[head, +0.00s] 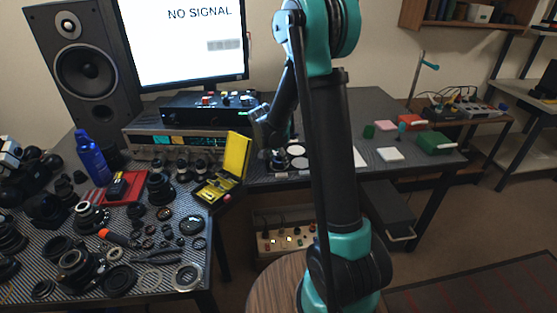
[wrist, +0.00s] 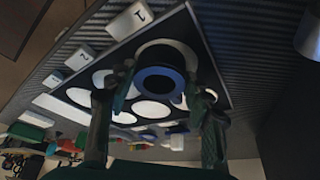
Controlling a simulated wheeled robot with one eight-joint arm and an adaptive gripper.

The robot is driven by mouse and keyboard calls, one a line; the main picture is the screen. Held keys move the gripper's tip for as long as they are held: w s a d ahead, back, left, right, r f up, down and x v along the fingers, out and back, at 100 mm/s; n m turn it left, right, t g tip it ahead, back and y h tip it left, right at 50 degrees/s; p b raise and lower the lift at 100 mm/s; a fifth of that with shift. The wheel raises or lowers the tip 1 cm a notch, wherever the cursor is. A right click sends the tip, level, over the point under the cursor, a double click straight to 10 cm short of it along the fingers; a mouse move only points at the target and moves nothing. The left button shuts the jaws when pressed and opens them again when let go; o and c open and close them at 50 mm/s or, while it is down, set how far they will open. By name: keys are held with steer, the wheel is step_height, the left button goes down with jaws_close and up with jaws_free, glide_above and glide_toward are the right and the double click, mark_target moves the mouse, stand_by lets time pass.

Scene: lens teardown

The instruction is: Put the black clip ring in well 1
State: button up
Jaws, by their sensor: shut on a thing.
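My gripper (wrist: 160,92) is shut on a dark ring (wrist: 158,71), which I take to be the black clip ring; it looks bluish in the wrist view. The ring sits between the two fingers, over or in the white round well beside the label 1 (wrist: 140,14). A white crescent of that well shows past the ring. I cannot tell whether the ring touches the well floor. The dark tray (wrist: 208,62) holds several white round wells. In the head view my gripper (head: 277,158) is at the tray's left end, and the ring is too small to make out.
A yellow open case (head: 236,155) stands left of the tray. The left table is crowded with lens parts and a blue bottle (head: 91,158). Right of the tray lie a white block (head: 390,154) and a green box (head: 430,142). A monitor (head: 183,40) stands behind.

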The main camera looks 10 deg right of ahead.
steer(key=shift+f, duration=0.15)
steer(key=o, duration=0.9)
steer(key=v, duration=1.2)
steer(key=s+d+f+n+y, duration=0.1)
steer(key=s+d+f+n, duration=0.1)
steer(key=s, duration=0.6)
steer(key=s+d+f+n+y, duration=0.1)
steer(key=s+d+f+n, duration=0.1)
steer(key=s, duration=0.7)
steer(key=s+d+f+n+t+y, duration=0.1)
steer(key=s+d+n, duration=0.3)
steer(key=s, duration=0.5)
steer(key=shift+f+n, duration=0.5)
steer(key=shift+f, duration=0.4)
